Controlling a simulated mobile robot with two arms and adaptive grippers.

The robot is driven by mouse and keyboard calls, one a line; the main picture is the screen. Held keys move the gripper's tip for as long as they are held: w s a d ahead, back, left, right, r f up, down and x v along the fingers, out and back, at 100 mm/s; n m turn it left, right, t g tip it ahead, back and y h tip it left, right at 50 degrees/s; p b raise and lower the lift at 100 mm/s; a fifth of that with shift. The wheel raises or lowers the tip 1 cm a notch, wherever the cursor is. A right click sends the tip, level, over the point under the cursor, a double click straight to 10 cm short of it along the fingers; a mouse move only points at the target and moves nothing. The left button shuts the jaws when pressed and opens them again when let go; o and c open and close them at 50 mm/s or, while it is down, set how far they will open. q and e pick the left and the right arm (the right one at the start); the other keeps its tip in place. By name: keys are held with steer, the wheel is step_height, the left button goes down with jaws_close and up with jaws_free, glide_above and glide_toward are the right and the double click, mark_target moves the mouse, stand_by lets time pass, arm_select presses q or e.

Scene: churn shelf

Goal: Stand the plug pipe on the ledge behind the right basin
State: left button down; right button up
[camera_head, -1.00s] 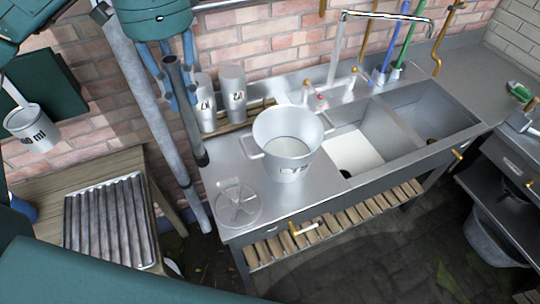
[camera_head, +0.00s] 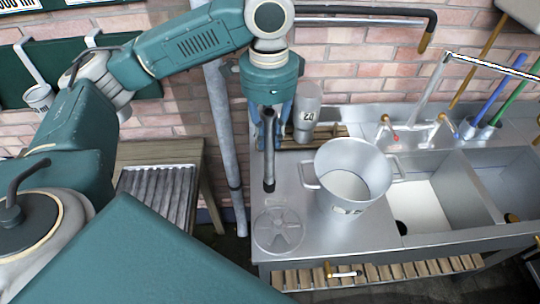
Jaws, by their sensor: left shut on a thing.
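My left gripper (camera_head: 271,116) comes down from above, its blue fingers shut on the plug pipe (camera_head: 268,150). The pipe is a dark grey tube with a darker lower end. It hangs upright over the left part of the steel counter, left of the large pail; whether its lower end touches is hard to tell. The right basin (camera_head: 508,178) is at the right edge, partly cut off. The ledge (camera_head: 515,134) behind it is a steel strip below the brick wall. My right gripper is not in view.
A two-handled pail (camera_head: 352,186) stands beside the left basin (camera_head: 435,195). A round perforated disc (camera_head: 278,231) lies on the counter. A steel beaker (camera_head: 307,108) stands on a wooden rack behind. The tap (camera_head: 430,95) and blue and green rods (camera_head: 490,100) rise along the back.

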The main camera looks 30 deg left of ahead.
mark_target(268, 157)
arm_select(q)
step_height(268, 157, down, 2)
steer(key=shift+s+f, duration=0.15)
steer(key=shift+f, duration=0.35)
step_height(268, 157, down, 4)
steer(key=shift+r+p, duration=0.25)
steer(key=shift+p, duration=0.15)
steer(key=shift+f, duration=0.4)
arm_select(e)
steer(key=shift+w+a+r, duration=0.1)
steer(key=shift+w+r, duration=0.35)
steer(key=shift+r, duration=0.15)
arm_select(q)
steer(key=c, duration=1.6)
jaws_free()
steer(key=shift+f, duration=0.1)
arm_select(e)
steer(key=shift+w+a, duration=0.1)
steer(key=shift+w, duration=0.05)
